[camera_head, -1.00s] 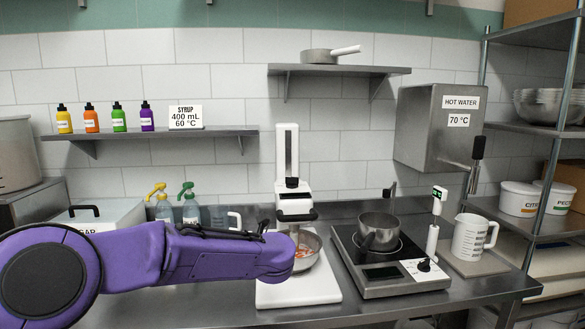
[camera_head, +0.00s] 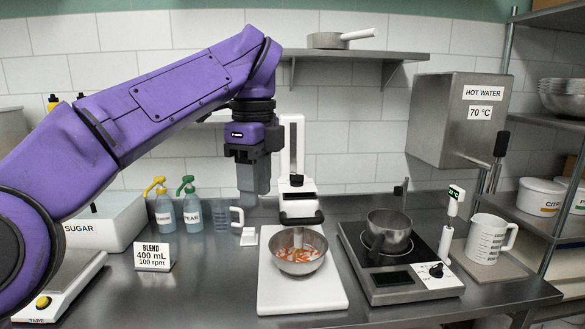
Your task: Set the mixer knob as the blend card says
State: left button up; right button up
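The blend card (camera_head: 154,257) stands on the counter left of centre and reads "BLEND 400 mL 100 rpm". The white mixer (camera_head: 297,186) stands at the centre, its black-trimmed head above a steel bowl (camera_head: 299,250) with orange-red pieces in it. I cannot make out the mixer's knob clearly. My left gripper (camera_head: 250,203) points down just left of the mixer column, above the counter. It seems to hold nothing, but its fingers overlap and I cannot tell their opening. My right gripper is out of view.
A hot plate (camera_head: 396,290) with a pot (camera_head: 388,231) and its own knob stands right of the mixer. A measuring jug (camera_head: 488,240) is farther right. Pump bottles (camera_head: 192,208) and a sugar bin (camera_head: 105,225) are at the left. Counter is clear between card and mixer base.

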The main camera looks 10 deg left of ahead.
aim_at(296, 180)
jog(key=z, duration=0.05)
jog(key=i, duration=1.2)
